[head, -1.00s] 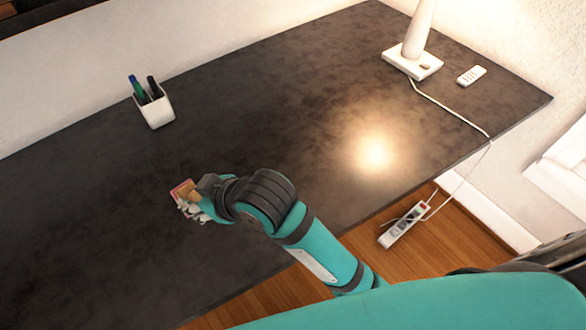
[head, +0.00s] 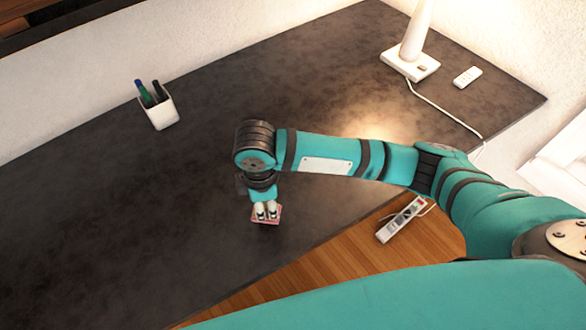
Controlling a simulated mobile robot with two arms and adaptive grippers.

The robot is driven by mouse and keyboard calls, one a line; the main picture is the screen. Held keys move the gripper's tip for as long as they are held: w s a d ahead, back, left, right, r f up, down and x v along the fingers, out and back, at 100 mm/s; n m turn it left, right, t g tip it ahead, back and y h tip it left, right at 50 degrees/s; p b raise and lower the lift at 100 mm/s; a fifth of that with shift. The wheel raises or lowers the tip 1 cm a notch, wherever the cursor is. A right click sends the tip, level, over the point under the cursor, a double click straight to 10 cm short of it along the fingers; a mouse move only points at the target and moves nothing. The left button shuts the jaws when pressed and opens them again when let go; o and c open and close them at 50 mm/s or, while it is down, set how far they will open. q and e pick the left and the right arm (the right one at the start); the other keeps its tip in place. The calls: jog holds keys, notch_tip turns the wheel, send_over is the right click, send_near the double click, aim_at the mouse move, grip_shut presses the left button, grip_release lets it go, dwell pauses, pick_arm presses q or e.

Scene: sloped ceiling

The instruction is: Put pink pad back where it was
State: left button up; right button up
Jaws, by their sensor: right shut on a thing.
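The pink pad (head: 267,220) is a small flat pinkish piece at the tip of my right gripper (head: 266,211). The gripper points down toward the near part of the dark desk (head: 110,215) and is shut on the pad. The fingers cover part of the pad. I cannot tell whether the pad touches the desk top or is held just above it. My left gripper is not in view.
A white pen cup (head: 160,111) with several pens stands at the desk's far side. A white lamp (head: 411,60) and a small white remote (head: 467,77) are at the back right. A power strip (head: 402,220) lies beyond the desk's front edge. The desk's left is clear.

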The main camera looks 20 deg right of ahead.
jog(key=w+d, duration=0.3)
jog(key=w+d+f+p, duration=0.1)
jog(key=w+d, duration=0.2)
jog(key=w, duration=0.1)
jog(key=w+d+p, duration=0.1)
jog(key=w+d, duration=0.2)
jog(key=w, duration=0.1)
jog(key=shift+d+f, duration=0.15)
jog(key=shift+d, duration=0.2)
jog(key=shift+w+d+f+p, duration=0.1)
jog(key=shift+f+p, duration=0.15)
jog(key=shift+p, duration=0.1)
notch_tip(320, 180, down, 2)
jog(key=shift+f+p, duration=0.1)
jog(key=shift+p, duration=0.25)
jog(key=shift+f, duration=0.5)
jog(key=o, duration=1)
notch_tip(320, 180, up, 12)
jog(key=shift+r+b, duration=0.1)
jog(key=shift+b, duration=0.9)
